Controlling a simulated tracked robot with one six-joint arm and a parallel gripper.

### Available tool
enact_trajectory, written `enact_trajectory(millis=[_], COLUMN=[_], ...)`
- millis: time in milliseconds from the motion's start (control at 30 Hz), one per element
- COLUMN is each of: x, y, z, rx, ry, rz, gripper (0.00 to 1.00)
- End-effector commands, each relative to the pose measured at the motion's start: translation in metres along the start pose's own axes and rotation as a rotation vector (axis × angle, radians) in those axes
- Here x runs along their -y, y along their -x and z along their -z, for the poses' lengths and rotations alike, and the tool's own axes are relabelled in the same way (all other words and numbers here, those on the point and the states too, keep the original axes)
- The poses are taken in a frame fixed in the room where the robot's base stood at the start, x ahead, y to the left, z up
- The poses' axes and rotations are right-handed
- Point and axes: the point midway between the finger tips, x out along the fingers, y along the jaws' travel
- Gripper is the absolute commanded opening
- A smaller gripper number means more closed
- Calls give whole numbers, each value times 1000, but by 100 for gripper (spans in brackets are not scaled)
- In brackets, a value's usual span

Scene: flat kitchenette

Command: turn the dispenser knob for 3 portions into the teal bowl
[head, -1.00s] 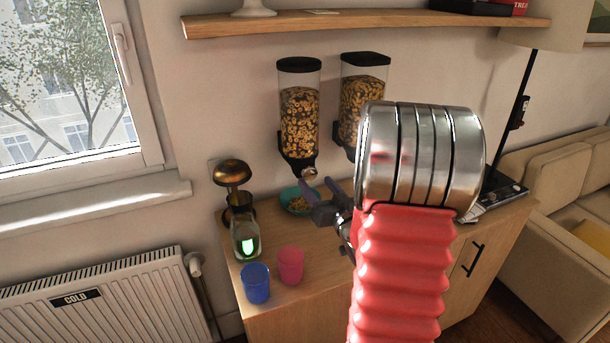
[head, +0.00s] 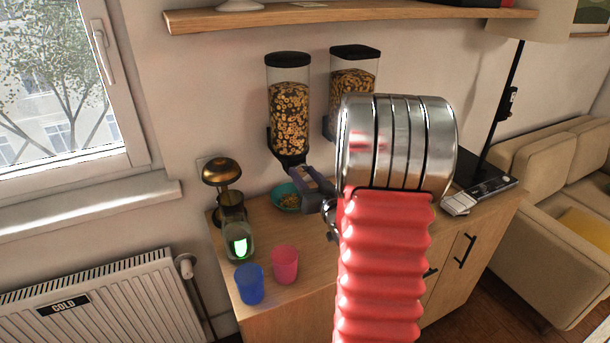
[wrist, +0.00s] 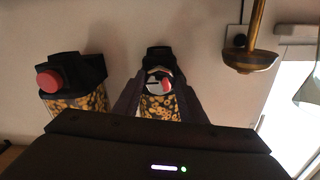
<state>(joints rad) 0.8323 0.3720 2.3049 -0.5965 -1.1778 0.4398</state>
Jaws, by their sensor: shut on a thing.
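The left dispenser (head: 289,110) is a clear container of cereal rings with a black lid, mounted on the wall. My gripper (head: 303,176) is at its outlet in the head view, hiding the knob there. In the wrist view, the dispenser knob (wrist: 157,84), silvery with a red patch, sits between the fingers of my gripper (wrist: 158,78), which is shut on it. The teal bowl (head: 283,200) stands on the cabinet below the outlet. Some cereal shows in it, and my gripper hides its right side.
A second cereal dispenser (head: 353,78) hangs to the right; its red knob (wrist: 48,80) shows in the wrist view. A blue cup (head: 249,284), a pink cup (head: 285,264) and a brass-topped object (head: 222,172) stand on the left of the cabinet top (head: 312,243). A shelf (head: 350,17) runs above.

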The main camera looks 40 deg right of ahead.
Motion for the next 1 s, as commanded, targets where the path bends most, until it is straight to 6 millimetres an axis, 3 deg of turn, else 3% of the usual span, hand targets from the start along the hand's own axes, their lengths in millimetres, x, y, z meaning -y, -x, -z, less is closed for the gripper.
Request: enact_trajectory(millis=[267,667,1000], x=[-5,1,0], y=[-2,-1,0], z=[1,0,0], rx=[0,1,1], ry=[0,-58,-270], rz=[-1,-1,-1], gripper=[15,15,15])
